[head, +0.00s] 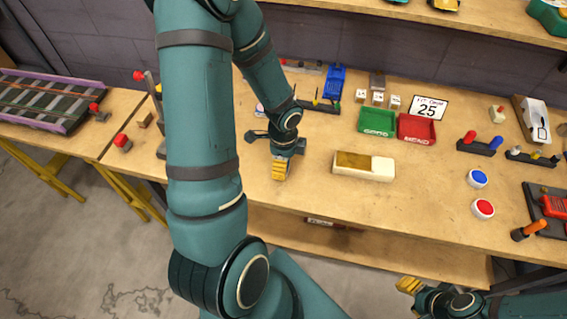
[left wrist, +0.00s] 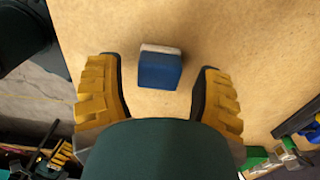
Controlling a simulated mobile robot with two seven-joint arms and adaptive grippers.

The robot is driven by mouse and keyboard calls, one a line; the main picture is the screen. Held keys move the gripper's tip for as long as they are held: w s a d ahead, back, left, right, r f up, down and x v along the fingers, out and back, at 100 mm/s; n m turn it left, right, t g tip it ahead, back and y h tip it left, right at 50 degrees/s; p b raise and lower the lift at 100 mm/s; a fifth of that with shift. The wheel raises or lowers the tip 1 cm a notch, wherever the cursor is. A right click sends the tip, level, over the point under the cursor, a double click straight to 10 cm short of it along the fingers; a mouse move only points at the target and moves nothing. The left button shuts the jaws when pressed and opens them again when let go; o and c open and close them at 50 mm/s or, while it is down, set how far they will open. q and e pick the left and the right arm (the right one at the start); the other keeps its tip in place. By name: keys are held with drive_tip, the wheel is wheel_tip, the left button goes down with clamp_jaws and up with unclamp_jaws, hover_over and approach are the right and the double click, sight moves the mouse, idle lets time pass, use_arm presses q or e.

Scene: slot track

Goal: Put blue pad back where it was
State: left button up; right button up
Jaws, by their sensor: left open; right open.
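A blue block with a whitish band along one side, which looks like the blue pad (left wrist: 160,70), rests on the wooden bench top in the left wrist view. My left gripper (left wrist: 160,90) is open, with one yellow finger on either side of the pad and clear gaps between. I cannot tell how far above the bench the fingers are. In the head view my left gripper (head: 281,168) points down at the bench, and the pad is hidden there. My right gripper (head: 409,285) is at the bottom, in front of the bench, empty and apart from the pad.
A cream block with a brown top section (head: 364,165) lies right of my left gripper. Behind it stand a green bin (head: 377,121), a red bin (head: 416,128) and a "25" card (head: 428,107). Blue and red buttons (head: 478,178) are farther right. The front bench middle is clear.

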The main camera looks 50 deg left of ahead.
use_arm(q)
wheel_tip(320, 180, up, 11)
drive_tip(key=p, duration=0.3)
drive_tip(key=shift+f, duration=0.2)
use_arm(e)
drive_tip(key=r, duration=0.1)
drive_tip(key=w+r, duration=0.1)
drive_tip(key=r, duration=0.1)
drive_tip(key=shift+d+r, duration=0.1)
drive_tip(key=shift+r, duration=0.1)
